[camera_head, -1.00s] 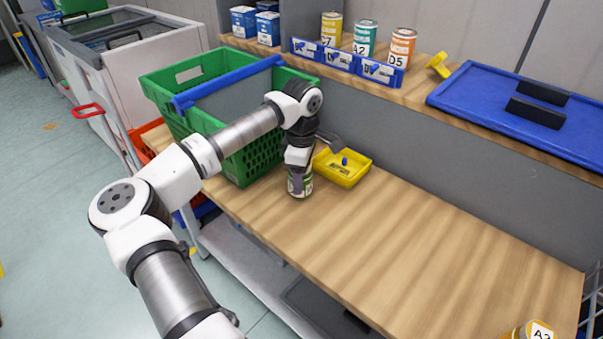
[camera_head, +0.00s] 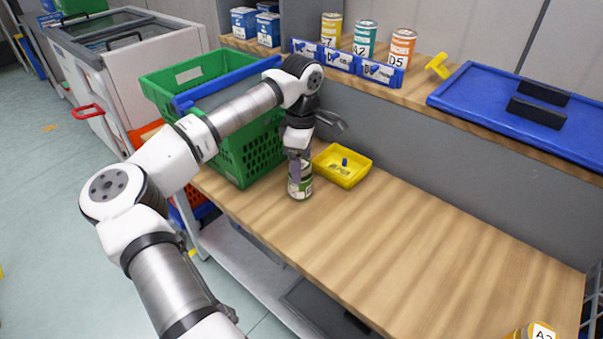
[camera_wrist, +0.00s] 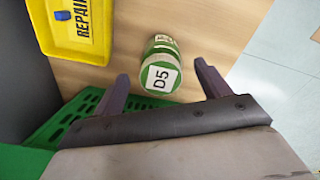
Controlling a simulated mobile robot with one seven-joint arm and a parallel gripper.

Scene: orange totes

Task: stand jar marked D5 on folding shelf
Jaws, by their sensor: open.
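A green jar with a white label (camera_head: 306,184) stands upright on the wooden worktop (camera_head: 400,240), beside the green crate. In the wrist view the jar's lid label reads D5 (camera_wrist: 162,78). My gripper (camera_head: 297,178) is above and around the jar's upper part. In the wrist view its two dark fingers (camera_wrist: 161,72) are spread, with the jar between and beyond their tips; I cannot tell whether they touch it. An orange jar also marked D5 (camera_head: 401,46) stands on the raised wooden shelf (camera_head: 425,92). I cannot tell which surface is the folding shelf.
The green crate (camera_head: 250,150) stands left of my gripper, and a yellow tray (camera_head: 343,166) lies right behind it. The worktop's middle is clear.

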